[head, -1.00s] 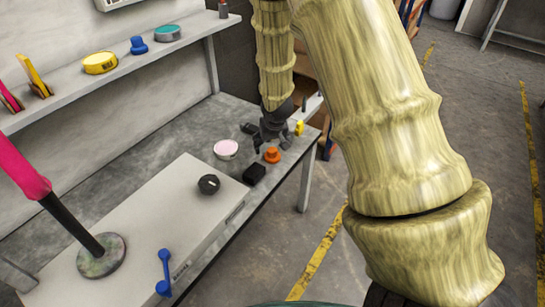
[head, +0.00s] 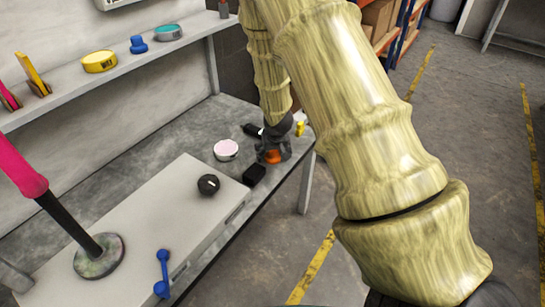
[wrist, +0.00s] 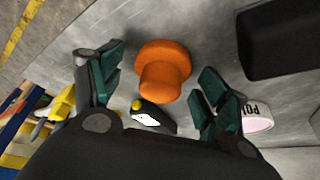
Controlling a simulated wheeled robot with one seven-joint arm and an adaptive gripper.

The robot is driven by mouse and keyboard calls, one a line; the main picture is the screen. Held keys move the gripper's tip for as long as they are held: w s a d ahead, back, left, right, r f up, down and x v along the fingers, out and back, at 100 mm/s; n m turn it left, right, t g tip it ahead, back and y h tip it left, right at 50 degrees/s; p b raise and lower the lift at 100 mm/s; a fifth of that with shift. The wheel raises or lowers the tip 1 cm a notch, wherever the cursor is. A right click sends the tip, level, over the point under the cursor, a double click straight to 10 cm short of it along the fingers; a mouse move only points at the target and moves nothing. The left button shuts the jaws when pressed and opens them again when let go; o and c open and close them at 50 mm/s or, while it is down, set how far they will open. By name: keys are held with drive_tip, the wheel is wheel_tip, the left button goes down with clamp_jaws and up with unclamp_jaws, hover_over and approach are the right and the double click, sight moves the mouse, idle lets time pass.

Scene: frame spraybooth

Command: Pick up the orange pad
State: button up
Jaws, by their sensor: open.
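The orange pad (head: 272,157) stands on the grey workbench near its right edge, a wide disc with a knob-like stem. In the wrist view the orange pad (wrist: 163,70) lies ahead of and between the fingers, with its stem pointing toward my gripper. My gripper (wrist: 156,80) is open, with one dark green-padded finger on each side of the pad. I cannot tell whether either finger touches it. In the head view my gripper (head: 274,150) is low over the pad and partly hides it.
A black block (head: 254,174) and a pink-topped round tin (head: 226,150) stand close to the left. A dark item with a white label (wrist: 153,117) and a yellow object (head: 300,128) are nearby. A white case (head: 130,235) fills the bench's near part.

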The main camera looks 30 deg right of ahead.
drive_tip(key=c, duration=1.1)
drive_tip(key=shift+o, duration=0.2)
wheel_tip(320, 180, up, 10)
drive_tip(key=shift+p, duration=1)
drive_tip(key=shift+o, duration=1)
drive_tip(key=shift+c, duration=0.4)
